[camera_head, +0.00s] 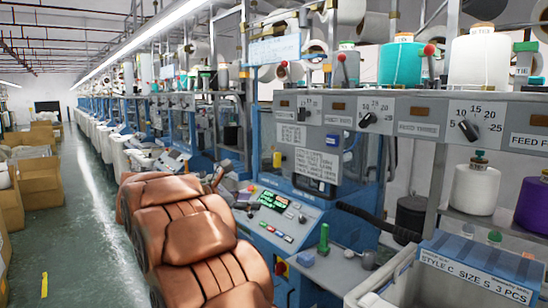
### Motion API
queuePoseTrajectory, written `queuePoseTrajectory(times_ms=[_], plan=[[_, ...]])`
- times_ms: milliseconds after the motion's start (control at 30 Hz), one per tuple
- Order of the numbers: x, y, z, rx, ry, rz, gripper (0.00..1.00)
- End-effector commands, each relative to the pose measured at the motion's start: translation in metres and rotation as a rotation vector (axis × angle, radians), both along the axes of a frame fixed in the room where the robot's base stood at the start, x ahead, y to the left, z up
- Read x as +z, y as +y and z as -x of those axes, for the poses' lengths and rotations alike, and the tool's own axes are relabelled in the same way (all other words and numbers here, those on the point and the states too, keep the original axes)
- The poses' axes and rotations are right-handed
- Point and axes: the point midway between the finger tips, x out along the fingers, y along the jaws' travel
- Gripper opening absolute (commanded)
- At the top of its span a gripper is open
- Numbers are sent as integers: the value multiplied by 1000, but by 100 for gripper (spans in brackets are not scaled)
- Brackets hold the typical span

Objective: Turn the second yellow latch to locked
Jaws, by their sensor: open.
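I cannot make out a second yellow latch for certain among the machines farther down the row. My gripper is not in view.
A control panel (283,222) with lit green text slopes below the window. A green knob (324,238) stands beside it. A grey bin (365,292) and blue sign (480,268) fill the lower right.

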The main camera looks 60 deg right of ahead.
Motion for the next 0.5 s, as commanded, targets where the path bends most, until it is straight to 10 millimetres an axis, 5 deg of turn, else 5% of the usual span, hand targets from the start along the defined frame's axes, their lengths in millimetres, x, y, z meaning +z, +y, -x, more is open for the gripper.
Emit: queuePoseTrajectory(times_ms=[200,500], plan=[[61,-48,-24,3,208,166,42],[87,-69,-29,-11,306,237,42]])
